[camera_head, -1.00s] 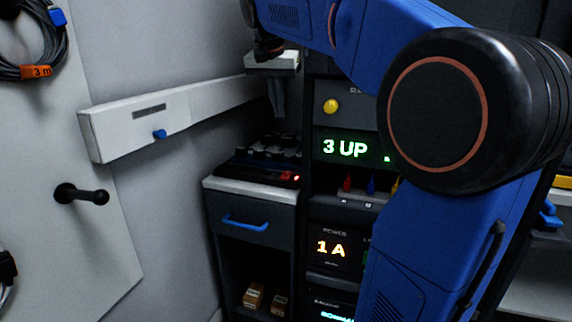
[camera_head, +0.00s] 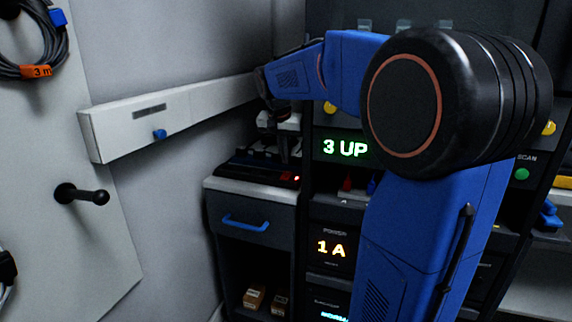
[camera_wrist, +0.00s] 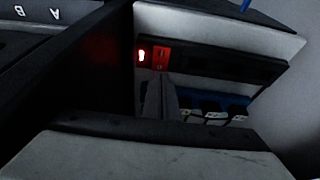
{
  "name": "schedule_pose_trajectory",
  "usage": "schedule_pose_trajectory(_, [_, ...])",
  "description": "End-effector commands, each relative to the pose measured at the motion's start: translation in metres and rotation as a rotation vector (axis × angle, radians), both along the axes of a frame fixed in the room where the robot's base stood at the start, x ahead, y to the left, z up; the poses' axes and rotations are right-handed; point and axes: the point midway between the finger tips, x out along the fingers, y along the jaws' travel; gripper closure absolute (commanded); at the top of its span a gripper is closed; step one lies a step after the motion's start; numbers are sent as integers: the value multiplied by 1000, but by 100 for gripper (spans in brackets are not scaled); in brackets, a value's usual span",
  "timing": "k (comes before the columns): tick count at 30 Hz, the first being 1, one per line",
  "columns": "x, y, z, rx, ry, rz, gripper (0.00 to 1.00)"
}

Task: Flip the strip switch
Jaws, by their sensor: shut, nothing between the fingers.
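The dark power strip (camera_head: 250,172) lies on top of a grey cabinet in the head view, and shows in the wrist view too (camera_wrist: 225,64). Its red switch (camera_wrist: 160,58) sits near the strip's end beside a lit red light (camera_wrist: 143,55); the switch also shows in the head view (camera_head: 286,176). My gripper (camera_head: 285,158) points down above the switch end of the strip. In the wrist view its shut, empty fingers (camera_wrist: 160,82) end close to the switch. I cannot tell whether they touch it.
Plugs (camera_wrist: 214,108) stand in a row along the strip. A rack with a green "3 UP" display (camera_head: 345,148) is close on the right. A white wall trunking (camera_head: 180,117) runs on the left. The cabinet has a blue-handled drawer (camera_head: 246,222).

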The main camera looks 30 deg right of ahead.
Motion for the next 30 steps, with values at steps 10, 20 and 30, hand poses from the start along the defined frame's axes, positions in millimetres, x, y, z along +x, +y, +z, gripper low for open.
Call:
schedule_pose_trajectory(10, [2,-3,-28,0,0,0,100])
schedule_pose_trajectory(20, [2,-3,-29,0,0,0,100])
schedule_pose_trajectory(30, [6,-8,-39,101,83,-3,100])
